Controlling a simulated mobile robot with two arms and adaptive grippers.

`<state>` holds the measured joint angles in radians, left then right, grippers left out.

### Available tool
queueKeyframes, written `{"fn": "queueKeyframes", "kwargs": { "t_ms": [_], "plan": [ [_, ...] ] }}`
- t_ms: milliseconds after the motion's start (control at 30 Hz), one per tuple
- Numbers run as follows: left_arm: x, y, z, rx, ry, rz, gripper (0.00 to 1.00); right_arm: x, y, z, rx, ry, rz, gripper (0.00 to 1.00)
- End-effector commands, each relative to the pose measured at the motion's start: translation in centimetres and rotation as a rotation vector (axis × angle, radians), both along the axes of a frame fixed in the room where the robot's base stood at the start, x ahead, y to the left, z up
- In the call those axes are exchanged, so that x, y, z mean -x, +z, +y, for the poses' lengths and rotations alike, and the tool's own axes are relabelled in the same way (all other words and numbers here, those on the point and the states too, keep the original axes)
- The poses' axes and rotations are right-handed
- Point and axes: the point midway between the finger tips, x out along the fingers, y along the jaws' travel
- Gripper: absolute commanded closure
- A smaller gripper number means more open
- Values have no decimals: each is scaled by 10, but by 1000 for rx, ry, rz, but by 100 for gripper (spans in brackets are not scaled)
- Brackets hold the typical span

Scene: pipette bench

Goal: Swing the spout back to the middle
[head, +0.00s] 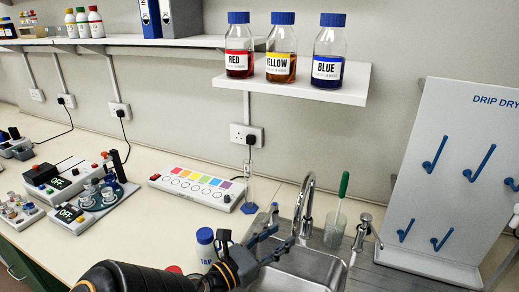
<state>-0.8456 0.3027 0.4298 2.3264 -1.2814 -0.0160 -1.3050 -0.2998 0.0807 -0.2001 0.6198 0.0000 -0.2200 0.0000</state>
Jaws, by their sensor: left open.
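The spout (309,184) is a chrome gooseneck at the back of the steel sink (305,268). It shows as a narrow arch, its outlet side hanging toward the left and front of the picture. My left gripper (284,236) is open over the sink's left side, with its fingers close to the lower part of the spout. I cannot tell whether they touch it. The gripper and wrist hide part of the sink's left edge.
A beaker (334,230) with a green-handled brush stands right of the spout, beside a small chrome tap (363,229). A blue-capped bottle (205,245) and a glass cylinder (249,190) stand left of the sink. A drip-dry board (448,180) rises at the right.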

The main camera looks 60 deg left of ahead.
Motion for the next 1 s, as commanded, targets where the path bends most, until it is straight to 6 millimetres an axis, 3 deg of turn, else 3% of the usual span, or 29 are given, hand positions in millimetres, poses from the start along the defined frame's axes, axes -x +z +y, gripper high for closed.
{"fn": "queueKeyframes", "kwargs": {
  "t_ms": [600, 1000],
  "plan": [
    [52, -2, -5, 1, 4, 6, 58, 0, 0, 1, -1, 0, 0, 60],
    [56, -1, -6, -1, 0, 5, 58, 0, 0, 1, -1, 0, 0, 60]
  ]
}}
